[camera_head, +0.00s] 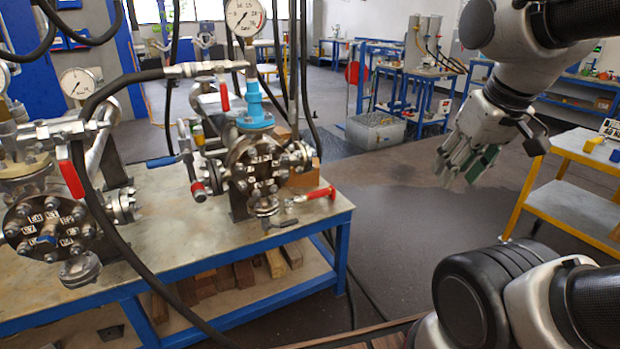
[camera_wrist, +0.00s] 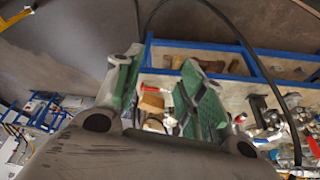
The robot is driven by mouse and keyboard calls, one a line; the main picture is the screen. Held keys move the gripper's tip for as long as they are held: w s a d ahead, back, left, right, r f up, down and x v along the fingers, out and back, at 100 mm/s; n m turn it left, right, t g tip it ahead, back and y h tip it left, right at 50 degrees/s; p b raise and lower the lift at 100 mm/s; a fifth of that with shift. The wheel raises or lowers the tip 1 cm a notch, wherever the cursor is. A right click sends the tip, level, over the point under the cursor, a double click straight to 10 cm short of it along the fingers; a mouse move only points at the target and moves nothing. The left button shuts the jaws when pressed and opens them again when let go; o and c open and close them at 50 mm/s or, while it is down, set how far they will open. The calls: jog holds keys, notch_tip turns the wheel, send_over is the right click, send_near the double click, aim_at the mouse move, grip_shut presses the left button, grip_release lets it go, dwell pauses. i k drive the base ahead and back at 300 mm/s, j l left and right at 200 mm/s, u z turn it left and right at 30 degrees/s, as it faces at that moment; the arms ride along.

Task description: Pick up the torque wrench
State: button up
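I cannot make out a torque wrench for certain in either view. My gripper (camera_head: 468,164) hangs in the air to the right of the blue-framed workbench (camera_head: 345,217), pointing down and left. In the wrist view my gripper (camera_wrist: 157,72) shows two fingers with green pads, spread apart with a clear gap and nothing held between them. Two flanged vessels stand on the bench, the right one (camera_head: 262,168) nearer the gripper and the left one (camera_head: 45,225) at the picture's left edge.
Pressure gauges (camera_head: 244,17), black hoses and red-handled valves (camera_head: 318,193) crowd the bench. A yellow-framed cart (camera_head: 575,205) with small yellow and blue items stands at the right. A metal bin (camera_head: 375,130) sits on the floor behind. Open floor lies between bench and cart.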

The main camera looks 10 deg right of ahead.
aim_at(331, 191)
jog(key=i+l+u, duration=0.15)
jog(key=i, duration=0.4)
jog(key=i+l+u, duration=0.2)
jog(key=i+l, duration=0.15)
jog(key=i, duration=0.15)
jog(key=i+l+u, duration=0.15)
jog(key=i+l, duration=0.25)
jog(key=i, duration=0.1)
